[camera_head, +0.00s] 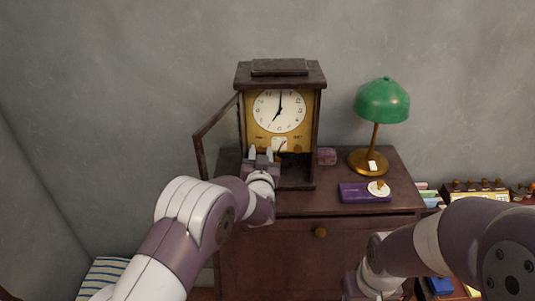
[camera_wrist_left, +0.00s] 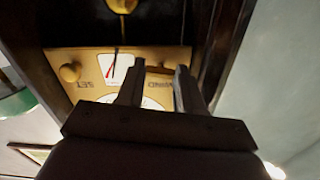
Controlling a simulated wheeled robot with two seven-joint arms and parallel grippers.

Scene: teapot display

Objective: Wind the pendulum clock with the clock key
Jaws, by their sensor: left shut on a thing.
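The pendulum clock (camera_head: 314,110) stands on the cabinet with its glass door (camera_head: 221,138) swung open to the left. Its white dial (camera_head: 279,110) faces me. Below the dial is a brass plate (camera_wrist_left: 92,64) with a small red-needle gauge (camera_wrist_left: 112,68), a SET knob (camera_wrist_left: 70,72) and the word WIND. My left gripper (camera_head: 260,154) is at the plate's WIND side, shut on a small brass-coloured piece (camera_wrist_left: 158,70), which looks like the clock key. Whether it is seated in the plate is hidden by the fingers. My right gripper (camera_head: 354,286) is low at the right, fingers not clear.
A green lamp (camera_head: 382,101) stands right of the clock. Books and jars fill the right side. The open door stands beside my left arm.

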